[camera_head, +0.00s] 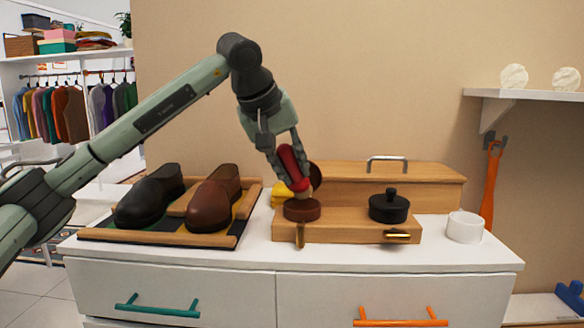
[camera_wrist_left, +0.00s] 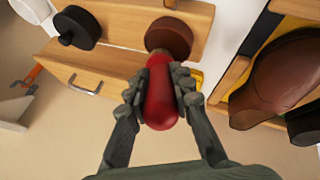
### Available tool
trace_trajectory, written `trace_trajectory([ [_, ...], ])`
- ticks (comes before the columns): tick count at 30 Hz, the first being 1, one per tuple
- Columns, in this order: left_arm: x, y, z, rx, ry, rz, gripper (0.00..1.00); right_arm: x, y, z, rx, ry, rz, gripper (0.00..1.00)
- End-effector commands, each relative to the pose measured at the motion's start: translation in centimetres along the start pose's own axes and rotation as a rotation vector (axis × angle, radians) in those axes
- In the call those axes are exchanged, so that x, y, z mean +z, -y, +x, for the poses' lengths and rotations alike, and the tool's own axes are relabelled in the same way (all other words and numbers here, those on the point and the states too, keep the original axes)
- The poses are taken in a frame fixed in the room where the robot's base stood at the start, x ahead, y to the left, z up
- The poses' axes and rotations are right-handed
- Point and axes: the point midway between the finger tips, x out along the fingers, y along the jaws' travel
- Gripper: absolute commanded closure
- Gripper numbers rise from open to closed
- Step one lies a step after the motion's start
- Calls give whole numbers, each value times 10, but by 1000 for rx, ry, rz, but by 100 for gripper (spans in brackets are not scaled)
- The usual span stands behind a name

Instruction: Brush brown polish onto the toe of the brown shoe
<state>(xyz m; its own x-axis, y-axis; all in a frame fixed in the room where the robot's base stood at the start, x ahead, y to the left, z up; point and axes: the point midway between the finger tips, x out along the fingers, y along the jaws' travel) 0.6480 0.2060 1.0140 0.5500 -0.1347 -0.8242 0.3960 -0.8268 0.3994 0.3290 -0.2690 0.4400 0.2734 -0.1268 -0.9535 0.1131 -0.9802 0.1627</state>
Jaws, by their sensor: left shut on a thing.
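My left gripper (camera_head: 289,168) is shut on the red handle of a brush (camera_wrist_left: 160,98), which points down. The brush's lower end meets or stands just over the brown polish tin (camera_head: 302,211); I cannot tell whether it touches. In the wrist view the tin (camera_wrist_left: 168,36) lies right past the brush's end, and the bristles are hidden. The brown shoe (camera_head: 212,203) sits left of the gripper on a wooden-edged tray (camera_head: 160,238), and it shows at the right of the wrist view (camera_wrist_left: 285,75). My right gripper is not in view.
A black shoe (camera_head: 150,198) stands left of the brown one. A lidded black tin (camera_head: 388,208) is on the wooden box front (camera_head: 350,231). A yellow cloth (camera_head: 281,194) lies behind the brown tin. A white cup (camera_head: 464,227) and an orange shoehorn (camera_head: 491,185) are at right.

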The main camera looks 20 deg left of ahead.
Motion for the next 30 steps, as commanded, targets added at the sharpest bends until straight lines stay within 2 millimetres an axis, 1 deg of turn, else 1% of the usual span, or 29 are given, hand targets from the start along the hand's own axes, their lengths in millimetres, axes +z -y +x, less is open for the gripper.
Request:
trace_trajectory([
  [30, 5, 5, 11, 0, 0, 0, 100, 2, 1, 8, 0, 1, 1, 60],
])
